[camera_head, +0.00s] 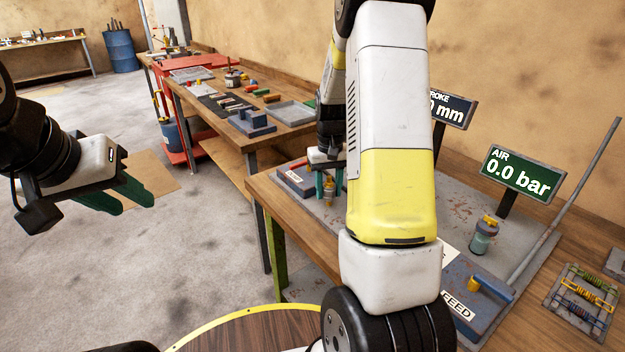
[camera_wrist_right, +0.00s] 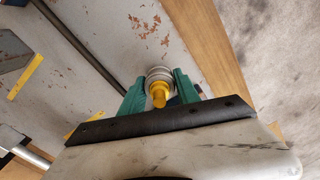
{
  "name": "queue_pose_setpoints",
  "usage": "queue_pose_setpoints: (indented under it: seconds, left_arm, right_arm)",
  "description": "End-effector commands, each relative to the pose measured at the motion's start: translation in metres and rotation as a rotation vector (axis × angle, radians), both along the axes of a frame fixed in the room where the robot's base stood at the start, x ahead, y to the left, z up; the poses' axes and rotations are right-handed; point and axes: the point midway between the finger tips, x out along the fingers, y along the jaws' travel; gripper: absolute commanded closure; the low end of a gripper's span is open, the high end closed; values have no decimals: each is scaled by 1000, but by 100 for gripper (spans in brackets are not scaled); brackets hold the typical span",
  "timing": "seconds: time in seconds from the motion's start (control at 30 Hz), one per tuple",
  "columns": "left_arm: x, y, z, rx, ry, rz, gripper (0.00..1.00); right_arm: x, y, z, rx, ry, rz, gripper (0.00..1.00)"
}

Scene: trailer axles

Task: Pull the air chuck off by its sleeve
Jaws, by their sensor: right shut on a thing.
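My right gripper (camera_head: 329,188) is over the near bench, partly hidden behind my own arm. Its green fingers are shut on a small brass and silver fitting, which looks like the air chuck (camera_head: 329,197). In the right wrist view the air chuck (camera_wrist_right: 158,88) shows as a silver ring with a yellow-brass body between the green fingers (camera_wrist_right: 159,93). Whether it is still joined to something beneath cannot be told. My left gripper (camera_head: 128,200) hangs empty and open over the floor at the left. A green sign (camera_head: 523,170) reads AIR 0.0 bar.
The grey plate (camera_head: 412,190) on the bench carries a labelled box (camera_head: 296,180), a blue FEED block (camera_head: 470,300) and a small jar (camera_head: 484,236). A slanted rod (camera_head: 570,200) rises at the right, near a spring rack (camera_head: 581,303). A second bench (camera_head: 215,105) stands behind.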

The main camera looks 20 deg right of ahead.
Motion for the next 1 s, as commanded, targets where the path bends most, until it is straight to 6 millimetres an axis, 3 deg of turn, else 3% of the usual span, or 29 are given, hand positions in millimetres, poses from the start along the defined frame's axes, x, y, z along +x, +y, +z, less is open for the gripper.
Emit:
queue_pose_setpoints:
  seconds: [0.23,1.0]
  left_arm:
    - [0,0,0,0,0,0,64]
    - [0,0,0,0,0,0,64]
  right_arm:
    - [0,-1,3,0,-1,-1,100]
    - [0,-1,48,-1,-1,-2,100]
